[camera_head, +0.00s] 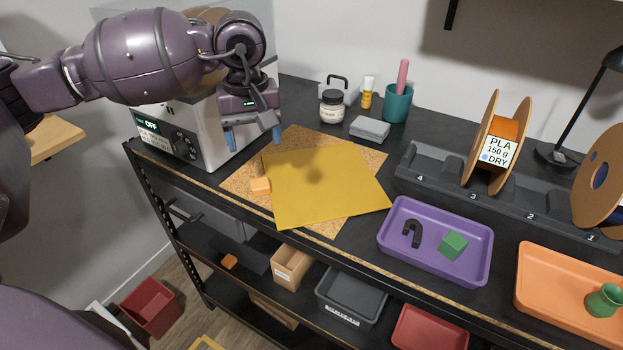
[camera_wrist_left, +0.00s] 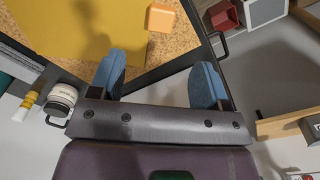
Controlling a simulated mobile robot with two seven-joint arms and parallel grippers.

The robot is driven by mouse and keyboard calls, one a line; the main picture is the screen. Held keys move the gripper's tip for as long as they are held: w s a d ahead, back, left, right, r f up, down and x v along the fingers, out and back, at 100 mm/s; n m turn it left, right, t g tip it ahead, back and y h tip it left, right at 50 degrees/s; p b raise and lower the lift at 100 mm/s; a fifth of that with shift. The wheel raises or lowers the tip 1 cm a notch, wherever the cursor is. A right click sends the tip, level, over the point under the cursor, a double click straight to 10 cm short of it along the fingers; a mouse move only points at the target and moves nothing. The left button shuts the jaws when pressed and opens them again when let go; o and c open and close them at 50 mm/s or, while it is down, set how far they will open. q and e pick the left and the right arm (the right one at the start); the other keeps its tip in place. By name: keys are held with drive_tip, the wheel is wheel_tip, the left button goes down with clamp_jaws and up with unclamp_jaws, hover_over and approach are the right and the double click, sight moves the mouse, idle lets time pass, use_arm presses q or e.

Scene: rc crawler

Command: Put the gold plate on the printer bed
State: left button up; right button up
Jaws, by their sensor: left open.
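The gold plate (camera_head: 330,190) is a flat, square sheet lying on a cork mat (camera_head: 289,140) on the dark workbench. It also shows at the top of the left wrist view (camera_wrist_left: 65,30). My left gripper (camera_head: 254,140) is open and empty, with blue fingers pointing down, above the bench behind the plate's far left corner and apart from it. The left wrist view shows the two fingers spread (camera_wrist_left: 158,78) with nothing between them. A white machine (camera_head: 190,136) with an OFF display stands at the left, partly hidden by my left arm. I cannot make out a printer bed. My right gripper is out of view.
A small orange block (camera_head: 260,186) sits at the plate's left edge. Behind are a jar (camera_head: 333,107), a grey box (camera_head: 370,129) and a teal cup (camera_head: 397,103). Right are a purple tray (camera_head: 436,273), an orange tray (camera_head: 560,317) and a spool rack (camera_head: 445,182).

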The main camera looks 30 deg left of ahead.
use_arm(q)
hover_over(260, 183)
wheel_tip(260, 183, down, 5)
drive_tip(key=shift+d+r, duration=0.1)
wheel_tip(260, 183, down, 5)
drive_tip(key=shift+r+b, duration=0.1)
drive_tip(key=shift+b, duration=0.2)
drive_tip(key=shift+f, duration=0.5)
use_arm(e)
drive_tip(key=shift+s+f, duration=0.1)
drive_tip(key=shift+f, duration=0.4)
